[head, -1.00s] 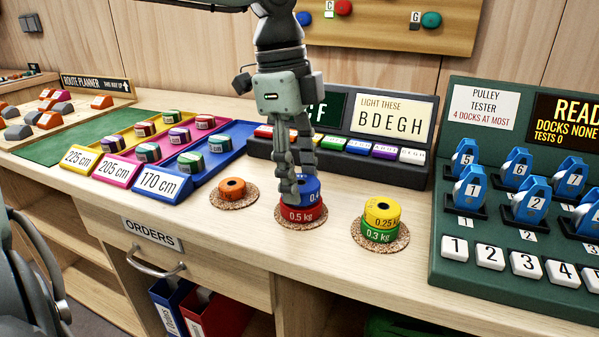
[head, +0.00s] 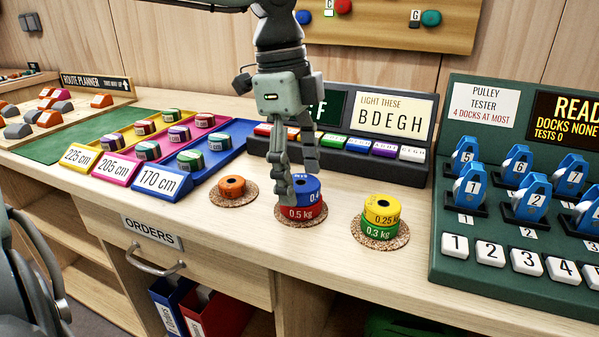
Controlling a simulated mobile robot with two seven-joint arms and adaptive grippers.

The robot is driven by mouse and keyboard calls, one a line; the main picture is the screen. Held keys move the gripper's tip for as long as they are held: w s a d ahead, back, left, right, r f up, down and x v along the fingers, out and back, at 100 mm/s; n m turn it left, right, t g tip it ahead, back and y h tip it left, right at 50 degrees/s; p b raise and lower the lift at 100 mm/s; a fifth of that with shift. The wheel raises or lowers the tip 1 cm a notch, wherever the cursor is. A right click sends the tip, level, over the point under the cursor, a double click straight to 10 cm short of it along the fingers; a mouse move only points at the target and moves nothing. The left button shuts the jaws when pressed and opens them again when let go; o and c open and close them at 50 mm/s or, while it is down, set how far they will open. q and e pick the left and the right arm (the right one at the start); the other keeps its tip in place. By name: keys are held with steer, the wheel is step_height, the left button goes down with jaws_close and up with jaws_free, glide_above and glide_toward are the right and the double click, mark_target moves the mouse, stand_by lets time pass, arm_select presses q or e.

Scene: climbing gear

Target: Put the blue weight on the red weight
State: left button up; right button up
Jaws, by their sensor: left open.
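The blue weight (head: 309,190) sits flat on the red weight (head: 302,214), which rests on the middle round cork mat (head: 288,223). My left gripper (head: 299,182) is open, its fingers pointing down around the back and left side of the blue weight. One finger covers the left part of the blue weight; the other finger is raised behind it, apart from it. My right gripper is not in view.
A small orange weight (head: 232,187) stands on the left cork mat. A yellow weight (head: 382,207) sits on a green weight (head: 379,230) on the right mat. A lit button console (head: 345,174) stands close behind. The pulley tester (head: 520,235) stands at right.

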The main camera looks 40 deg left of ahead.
arm_select(q)
steer(key=shift+r, duration=0.2)
steer(key=shift+a+r, duration=0.15)
steer(key=shift+r, duration=0.4)
step_height(320, 180, up, 11)
steer(key=a, duration=0.1)
steer(key=shift+s+a+f+p, duration=0.15)
steer(key=shift+s+a+p, duration=0.1)
steer(key=shift+p, duration=0.1)
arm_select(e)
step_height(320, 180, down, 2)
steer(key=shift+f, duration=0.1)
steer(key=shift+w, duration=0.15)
arm_select(q)
steer(key=shift+a, duration=0.1)
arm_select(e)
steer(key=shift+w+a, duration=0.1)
